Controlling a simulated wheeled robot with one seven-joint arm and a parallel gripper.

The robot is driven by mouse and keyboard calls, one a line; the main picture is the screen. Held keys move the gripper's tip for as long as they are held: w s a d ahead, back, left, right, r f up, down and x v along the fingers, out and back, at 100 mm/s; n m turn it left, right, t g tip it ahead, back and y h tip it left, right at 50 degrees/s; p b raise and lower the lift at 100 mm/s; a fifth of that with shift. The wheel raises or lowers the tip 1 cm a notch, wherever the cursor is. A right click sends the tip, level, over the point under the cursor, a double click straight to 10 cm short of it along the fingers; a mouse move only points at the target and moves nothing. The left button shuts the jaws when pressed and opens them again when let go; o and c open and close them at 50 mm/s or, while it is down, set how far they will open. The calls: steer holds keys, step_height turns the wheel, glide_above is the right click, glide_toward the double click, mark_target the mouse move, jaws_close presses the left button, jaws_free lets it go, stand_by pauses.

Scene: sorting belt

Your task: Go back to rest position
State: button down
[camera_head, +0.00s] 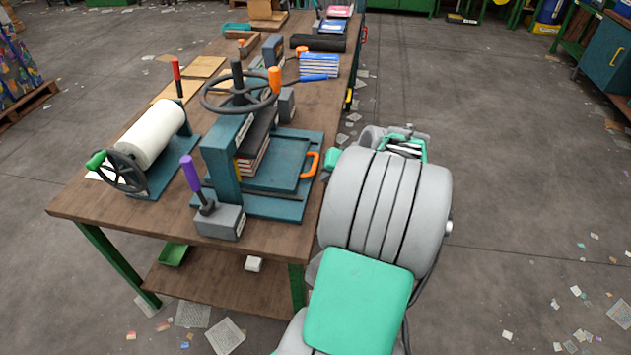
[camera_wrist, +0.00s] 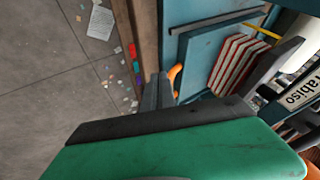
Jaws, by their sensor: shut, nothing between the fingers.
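My arm reaches forward along the right side of the wooden workbench (camera_head: 262,262), its grey and green links over the floor beside the bench edge. In the head view my gripper is mostly hidden behind the arm links. The wrist view shows my gripper (camera_wrist: 215,85) from close up, with its green body and dark edge across the lower part. It is shut and holds nothing. Beyond it in that view are a blue press bed with an orange handle (camera_wrist: 174,76) and red-and-white books (camera_wrist: 236,60).
A teal press (camera_head: 222,165) with a handwheel stands near the bench's right edge, its orange handle (camera_head: 310,164) close to my arm. A white roll (camera_head: 152,133) is further left. Blue books (camera_head: 319,66) lie farther back. The floor (camera_head: 510,190) to the right is open, with paper scraps.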

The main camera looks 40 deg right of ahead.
steer(key=s+a+f+m+g, duration=0.1)
steer(key=s+a+f+g, duration=0.2)
steer(key=s, duration=0.5)
steer(key=s+a+g, duration=0.3)
steer(key=s+a, duration=0.1)
steer(key=s, duration=0.5)
steer(key=w+a+r+n, duration=0.3)
steer(key=a, duration=0.5)
steer(key=w+a+r+n+t, duration=0.1)
steer(key=w+a+r+n, duration=0.2)
steer(key=a, duration=0.5)
steer(key=w+a+r+n, duration=0.3)
steer(key=a+n, duration=0.1)
steer(key=a, duration=0.4)
steer(key=shift+w+a+t, duration=0.25)
steer(key=shift+a+t, duration=0.1)
steer(key=shift+t, duration=0.05)
